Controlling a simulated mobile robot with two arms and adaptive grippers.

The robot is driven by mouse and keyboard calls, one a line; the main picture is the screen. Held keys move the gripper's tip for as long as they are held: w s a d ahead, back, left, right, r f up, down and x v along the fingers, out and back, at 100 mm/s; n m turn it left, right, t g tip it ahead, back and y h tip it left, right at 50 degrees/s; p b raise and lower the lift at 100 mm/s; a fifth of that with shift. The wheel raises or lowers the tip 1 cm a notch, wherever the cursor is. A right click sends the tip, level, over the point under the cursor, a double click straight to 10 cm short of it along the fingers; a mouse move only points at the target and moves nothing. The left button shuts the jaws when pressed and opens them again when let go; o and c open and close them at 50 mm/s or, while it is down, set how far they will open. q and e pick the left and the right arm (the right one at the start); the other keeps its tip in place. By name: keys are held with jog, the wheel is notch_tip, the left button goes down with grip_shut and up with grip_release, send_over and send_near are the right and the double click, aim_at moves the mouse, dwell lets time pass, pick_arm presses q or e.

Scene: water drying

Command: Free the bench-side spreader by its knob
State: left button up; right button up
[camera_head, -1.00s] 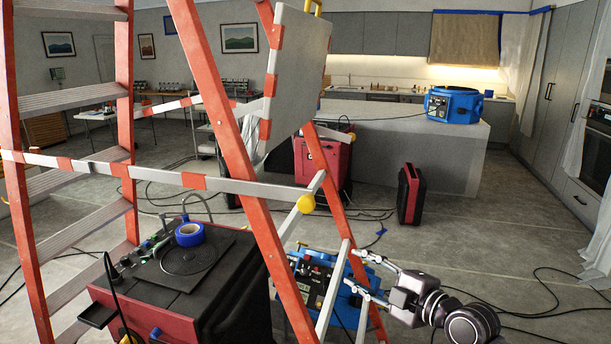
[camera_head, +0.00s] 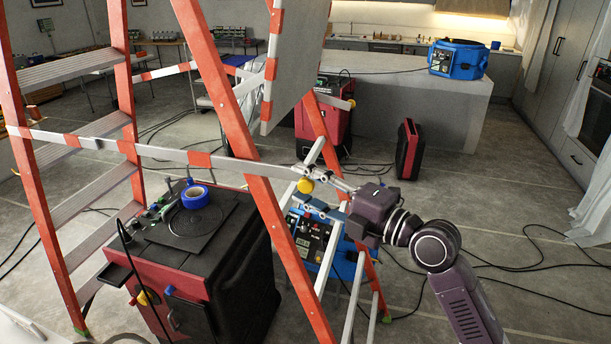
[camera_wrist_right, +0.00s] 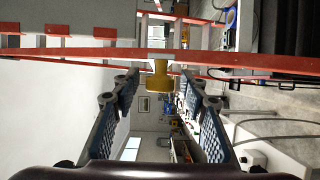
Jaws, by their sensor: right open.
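A red-and-white striped spreader bar (camera_head: 150,151) runs across the near side of the orange stepladder (camera_head: 223,100). Its yellow knob (camera_head: 306,186) sits at the bar's right end, by the ladder's rear leg. My right gripper (camera_head: 304,189) is open, its two fingers above and below this knob. In the right wrist view the yellow knob (camera_wrist_right: 160,76) lies between the open fingertips, with a visible gap on each side. A second spreader on the far side ends at another yellow knob (camera_head: 351,103). My left gripper is out of view.
A red-and-black machine (camera_head: 180,262) with blue tape (camera_head: 195,196) on top stands beneath the ladder. A blue unit (camera_head: 325,245) stands behind the ladder legs, below my right gripper. The floor at right is mostly open.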

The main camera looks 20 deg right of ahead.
jog(key=shift+c, duration=0.4)
jog(key=shift+w, duration=0.1)
grip_shut()
jog(key=f+b, duration=0.1)
jog(key=b, duration=0.3)
jog(key=f+t+y+b, duration=0.1)
jog(key=f+b, duration=0.1)
jog(key=b, duration=0.3)
jog(key=f+m+t+b, duration=0.1)
jog(key=b, duration=0.4)
jog(key=shift+w+a+f, duration=0.15)
jog(key=shift+a+f, duration=0.15)
jog(key=shift+a, duration=0.05)
